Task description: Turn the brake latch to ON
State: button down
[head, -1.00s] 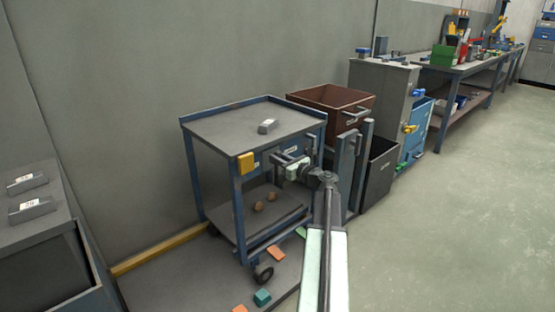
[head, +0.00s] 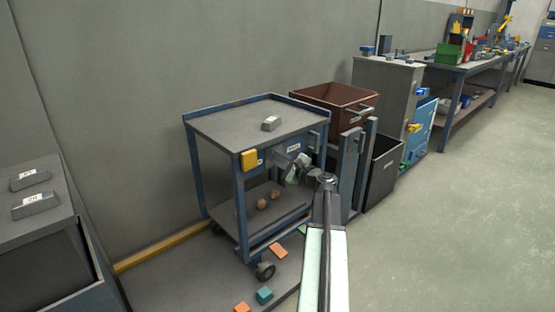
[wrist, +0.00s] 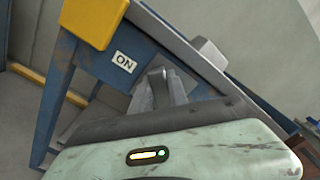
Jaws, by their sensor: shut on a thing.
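A blue and grey cart (head: 235,120) stands against the wall, with a small panel under its top. An "ON" label (wrist: 125,62) is fixed to the blue panel, left of my fingers in the wrist view. My gripper (head: 292,165) is at this panel; in the wrist view my gripper (wrist: 162,90) is shut on a grey piece, which looks like the brake latch (wrist: 156,76). My fingers cover most of the latch, so its exact angle is hard to tell. A second label (head: 293,147) shows on the panel in the head view.
A yellow block (head: 249,160) is on the cart's front corner, close to my gripper; it also shows in the wrist view (wrist: 93,20). A grey block (head: 271,123) lies on the cart's top. A brown bin (head: 330,98) stands to the right. Open floor lies right.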

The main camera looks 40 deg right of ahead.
jog(key=n, duration=0.3)
jog(key=f+n, duration=0.1)
jog(key=shift+w+a+n+b, duration=0.1)
jog(key=shift+a+n+b, duration=0.2)
jog(key=shift+b, duration=0.1)
jog(key=shift+f+n+b, duration=0.15)
jog(key=shift+n+b, duration=0.05)
jog(key=shift+n, duration=0.7)
jog(key=shift+f+n+b, duration=0.15)
jog(key=shift+n, duration=0.75)
jog(key=c, duration=1.3)
grip_release()
jog(key=s, duration=0.7)
jog(key=shift+s+a, duration=0.3)
jog(key=shift+s, duration=0.1)
